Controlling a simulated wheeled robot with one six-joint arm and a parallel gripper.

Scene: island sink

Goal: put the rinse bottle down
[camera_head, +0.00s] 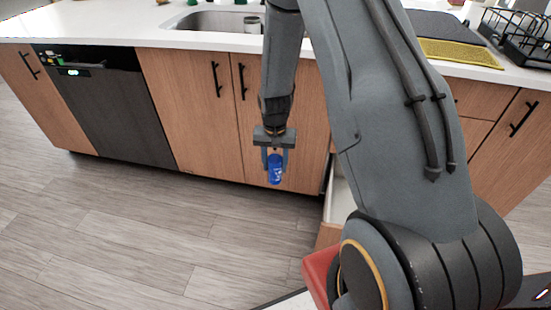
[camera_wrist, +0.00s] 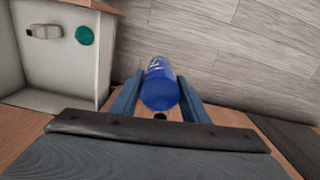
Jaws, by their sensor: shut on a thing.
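The rinse bottle (camera_head: 275,170), a small blue bottle with white lettering, is between the fingers of my gripper (camera_head: 274,163) in the head view. My gripper points down in front of the wooden cabinet doors, shut on the bottle, which hangs above the floor. In the wrist view the bottle (camera_wrist: 160,85) sits between the two grey-blue fingers (camera_wrist: 160,100), its blue round end facing the camera. Nothing is seen supporting it from below.
An open drawer (camera_head: 338,200) stands out right of my gripper. The wrist view shows its pale inside with a white item (camera_wrist: 44,32) and a teal round item (camera_wrist: 85,35). Countertop (camera_head: 120,25), sink (camera_head: 215,20) and black rack (camera_head: 520,35) lie above. The floor (camera_head: 150,230) is clear.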

